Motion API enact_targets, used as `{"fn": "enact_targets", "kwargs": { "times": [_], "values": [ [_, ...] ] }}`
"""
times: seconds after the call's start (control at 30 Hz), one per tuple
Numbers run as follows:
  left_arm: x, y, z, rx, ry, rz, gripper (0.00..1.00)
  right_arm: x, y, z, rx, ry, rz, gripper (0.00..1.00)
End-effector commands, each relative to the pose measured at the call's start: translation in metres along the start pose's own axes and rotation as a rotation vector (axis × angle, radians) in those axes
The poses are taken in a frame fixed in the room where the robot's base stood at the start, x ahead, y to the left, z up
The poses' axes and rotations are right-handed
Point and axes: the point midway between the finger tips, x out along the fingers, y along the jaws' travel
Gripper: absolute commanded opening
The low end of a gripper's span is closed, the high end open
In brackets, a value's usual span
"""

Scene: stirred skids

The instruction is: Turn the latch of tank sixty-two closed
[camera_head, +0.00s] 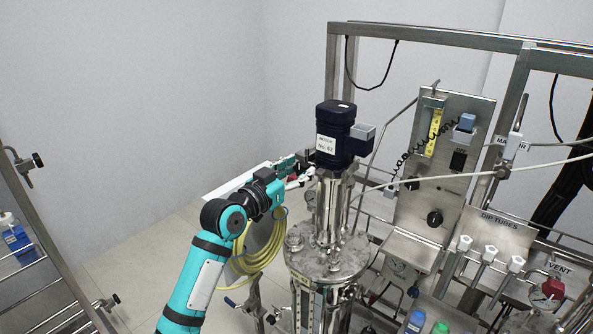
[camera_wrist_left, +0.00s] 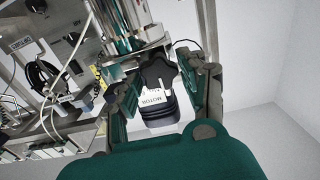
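The tank is a steel vessel (camera_head: 328,265) at the middle of the head view. A dark blue motor (camera_head: 338,125) labelled "No. 62" stands upright on its neck. The motor also shows in the left wrist view (camera_wrist_left: 152,112), upside down. My left gripper (camera_head: 301,166) is close to the motor's lower left side and the top of the neck. In the left wrist view its two fingers (camera_wrist_left: 162,98) stand apart, with the motor seen between and beyond them. I cannot tell whether they touch anything. My right gripper is not in view.
A panel (camera_head: 437,160) with a yellow gauge and knobs stands right of the tank. A white hose (camera_head: 460,176) crosses in front of it. Coiled yellow hose (camera_head: 262,250) hangs left of the tank. Steel frame bars (camera_head: 460,36) rise behind.

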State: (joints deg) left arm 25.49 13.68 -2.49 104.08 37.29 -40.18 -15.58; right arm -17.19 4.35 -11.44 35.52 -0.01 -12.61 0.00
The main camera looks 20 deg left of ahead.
Motion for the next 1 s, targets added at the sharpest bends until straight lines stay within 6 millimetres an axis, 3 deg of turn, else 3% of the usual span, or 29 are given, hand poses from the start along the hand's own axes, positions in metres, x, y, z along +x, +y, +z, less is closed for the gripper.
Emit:
{"fn": "enact_targets", "kwargs": {
  "times": [0.03, 0.27, 0.63, 1.0],
  "values": [
    [0.0, 0.0, 0.0, 0.0, 0.0, 0.0, 0.34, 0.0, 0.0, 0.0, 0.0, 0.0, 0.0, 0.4],
    [0.0, 0.0, 0.0, 0.0, 0.0, 0.0, 0.06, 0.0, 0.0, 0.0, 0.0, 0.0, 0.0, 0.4],
    [0.0, -0.001, 0.001, 0.078, -0.002, -0.001, 0.06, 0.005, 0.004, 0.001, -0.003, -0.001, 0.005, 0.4],
    [0.0, 0.0, 0.002, 0.373, -0.002, -0.001, 0.06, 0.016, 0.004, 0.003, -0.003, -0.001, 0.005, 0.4]
  ]
}}
